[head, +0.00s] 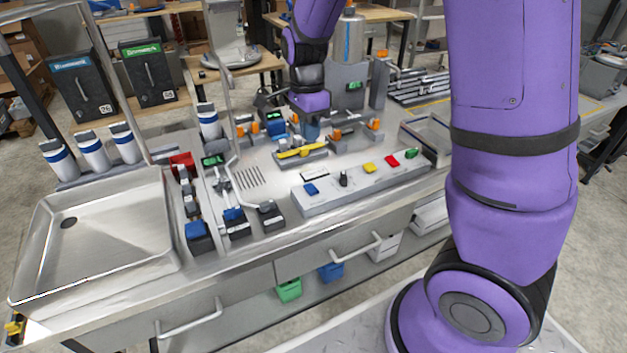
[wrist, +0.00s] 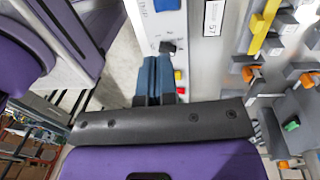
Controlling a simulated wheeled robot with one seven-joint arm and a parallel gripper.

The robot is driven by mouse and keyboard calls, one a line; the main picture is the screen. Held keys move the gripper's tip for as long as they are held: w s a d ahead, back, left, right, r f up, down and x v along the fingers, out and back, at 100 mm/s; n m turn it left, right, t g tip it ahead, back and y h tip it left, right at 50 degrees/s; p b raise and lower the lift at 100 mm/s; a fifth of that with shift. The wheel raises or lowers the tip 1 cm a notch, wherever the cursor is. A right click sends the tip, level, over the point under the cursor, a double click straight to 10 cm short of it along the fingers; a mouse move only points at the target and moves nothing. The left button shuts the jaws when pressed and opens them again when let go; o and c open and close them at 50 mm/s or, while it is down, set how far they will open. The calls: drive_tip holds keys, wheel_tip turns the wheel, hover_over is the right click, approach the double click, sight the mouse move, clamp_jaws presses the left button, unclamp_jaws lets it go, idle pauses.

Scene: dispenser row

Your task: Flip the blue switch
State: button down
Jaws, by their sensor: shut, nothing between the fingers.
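A long grey control panel (head: 365,180) lies along the front of the counter. At its left end is a flat blue switch (head: 310,188). The blue switch also shows at the top edge of the wrist view (wrist: 167,4), partly cut off. A black knob (head: 344,178) is just right of it; in the wrist view this knob (wrist: 167,47) lies close to the fingertips in the picture. My gripper (head: 311,132) hangs pointing down behind the panel, apart from the blue switch. Its blue-grey fingers (wrist: 154,66) are together and empty, hiding part of the panel.
A yellow bar (head: 301,152) and several orange-topped fittings stand behind the panel. Right of the knob are yellow (head: 369,168), red (head: 392,160) and green (head: 411,153) controls. Blue-topped dispensers (head: 233,215) stand to the left, beside a metal sink (head: 95,245).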

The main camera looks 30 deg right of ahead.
sight(314, 189)
drive_tip(key=shift+f, duration=0.1)
drive_tip(key=f, duration=0.4)
drive_tip(key=s+f, duration=0.1)
drive_tip(key=f, duration=0.8)
drive_tip(key=shift+s+f, duration=0.35)
drive_tip(key=shift+f, duration=0.05)
